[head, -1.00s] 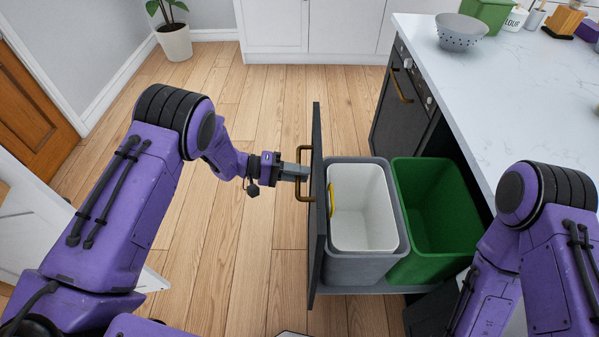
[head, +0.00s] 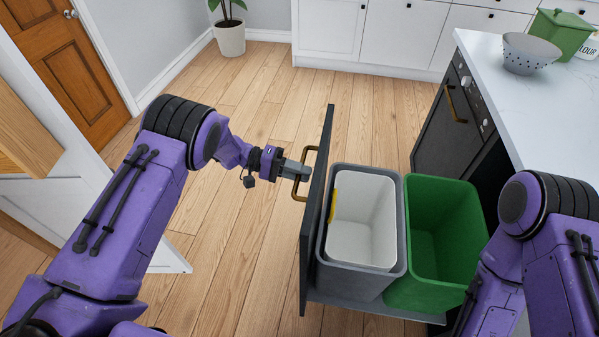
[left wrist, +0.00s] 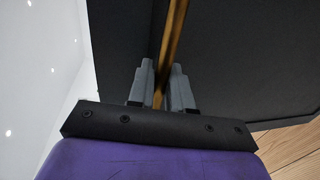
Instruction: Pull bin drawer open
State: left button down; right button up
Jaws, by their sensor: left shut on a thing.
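The bin drawer stands pulled out from under the counter, with its dark front panel (head: 316,215) facing left. It carries a grey bin with a white liner (head: 362,225) and a green bin (head: 440,235). My left gripper (head: 303,172) is shut on the brass handle (head: 311,160) of the drawer front. In the left wrist view the handle (left wrist: 174,45) runs between the two grey fingers (left wrist: 161,85), with the dark panel (left wrist: 235,60) behind. My right arm (head: 525,240) shows at the lower right of the head view; its gripper is out of view.
A white counter (head: 500,95) with a colander (head: 530,53) is on the right, above a dark oven (head: 452,110). A white panel (head: 90,220) stands at the left near my arm. Wooden floor (head: 255,110) is clear left of the drawer.

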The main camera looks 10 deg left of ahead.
pick_arm(q)
jog(key=c, duration=1.2)
grip_release()
jog(key=b+v, duration=0.2)
jog(key=v, duration=0.8)
jog(key=shift+w+a, duration=0.1)
jog(key=shift+a, duration=0.2)
